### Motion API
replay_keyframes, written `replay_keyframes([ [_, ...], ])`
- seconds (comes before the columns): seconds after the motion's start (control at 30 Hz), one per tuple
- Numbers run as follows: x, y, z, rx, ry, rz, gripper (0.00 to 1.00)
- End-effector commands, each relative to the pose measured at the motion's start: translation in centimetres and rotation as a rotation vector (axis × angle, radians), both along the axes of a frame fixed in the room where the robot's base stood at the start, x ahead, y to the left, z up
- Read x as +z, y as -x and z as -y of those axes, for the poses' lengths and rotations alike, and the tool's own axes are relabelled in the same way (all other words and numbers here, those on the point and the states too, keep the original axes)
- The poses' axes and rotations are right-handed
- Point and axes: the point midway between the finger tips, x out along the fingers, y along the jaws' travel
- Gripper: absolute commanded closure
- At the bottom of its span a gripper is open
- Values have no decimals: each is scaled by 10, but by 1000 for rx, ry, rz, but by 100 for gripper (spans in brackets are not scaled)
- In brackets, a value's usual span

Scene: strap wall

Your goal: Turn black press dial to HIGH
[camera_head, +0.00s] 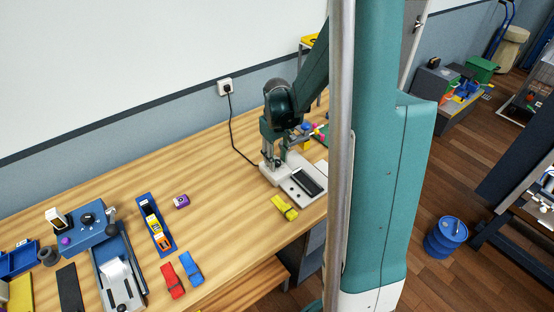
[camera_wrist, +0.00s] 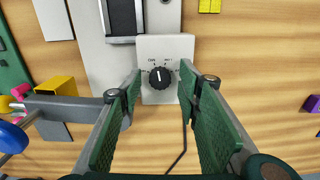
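The black press dial (camera_wrist: 160,77) sits on a light grey panel (camera_wrist: 165,47) of a press in the wrist view. Its white pointer is roughly upright, between two small labels too small to read surely. My gripper (camera_wrist: 160,84) is open, with its green fingers on either side of the dial in the picture. I cannot tell whether they touch it. In the head view, my gripper (camera_head: 287,146) is over the back of the pale press (camera_head: 285,188) with a dark plate. The dial is hidden there.
A blue press (camera_head: 76,237) with its own black dial stands at the left. Yellow (camera_head: 285,207), red (camera_head: 172,281) and blue (camera_head: 191,269) clips lie on the bench. A cord runs to a wall socket (camera_head: 225,87). The middle of the bench is mostly clear.

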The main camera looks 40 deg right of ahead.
Motion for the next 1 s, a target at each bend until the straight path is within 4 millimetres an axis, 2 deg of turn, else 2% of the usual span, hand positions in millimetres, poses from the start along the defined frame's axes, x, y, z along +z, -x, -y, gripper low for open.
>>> replay_keyframes([
  [0.37, 25, 0, 0, 0, 0, 0, 66],
  [1.0, 106, 0, 0, 0, 0, 0, 66],
])
